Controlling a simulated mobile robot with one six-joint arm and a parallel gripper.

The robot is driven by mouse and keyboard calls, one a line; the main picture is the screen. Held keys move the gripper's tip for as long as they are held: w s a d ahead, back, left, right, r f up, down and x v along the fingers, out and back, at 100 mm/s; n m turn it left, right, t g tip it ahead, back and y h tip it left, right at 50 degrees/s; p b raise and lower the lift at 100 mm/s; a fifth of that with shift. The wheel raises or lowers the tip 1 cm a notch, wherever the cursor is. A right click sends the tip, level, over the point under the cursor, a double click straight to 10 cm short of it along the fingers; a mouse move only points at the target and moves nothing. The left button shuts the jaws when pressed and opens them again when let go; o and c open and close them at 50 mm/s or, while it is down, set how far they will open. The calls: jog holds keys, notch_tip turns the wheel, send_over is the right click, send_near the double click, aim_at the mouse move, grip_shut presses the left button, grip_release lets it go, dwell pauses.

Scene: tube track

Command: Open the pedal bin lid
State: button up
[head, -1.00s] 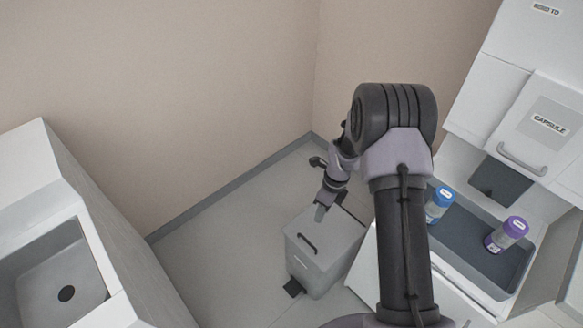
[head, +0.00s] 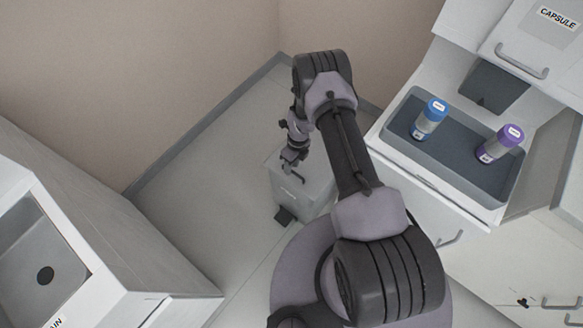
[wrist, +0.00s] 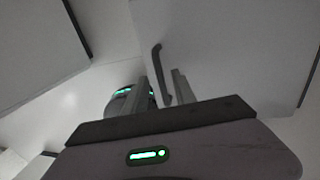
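The pedal bin (head: 308,194) is a small light grey box on the floor, its lid down. A dark bar handle (head: 293,173) is on the lid, and a dark pedal (head: 284,216) sticks out low at its front. My gripper (head: 291,164) is at the lid handle, pointing down. In the wrist view the two fingers (wrist: 163,92) stand apart, with the dark handle (wrist: 158,70) showing between them. I see gaps beside the handle; whether a finger touches it I cannot tell. The bin's lid (wrist: 225,45) fills much of that view.
A counter tray (head: 452,168) at the right holds a blue-capped tube (head: 430,118) and a purple-capped tube (head: 500,143). A capsule cabinet (head: 530,45) is above it. A sink unit (head: 120,240) stands at the left. Floor (head: 210,205) left of the bin is clear.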

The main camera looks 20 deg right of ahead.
jog(key=shift+f, duration=0.25)
grip_shut()
dwell(1.4)
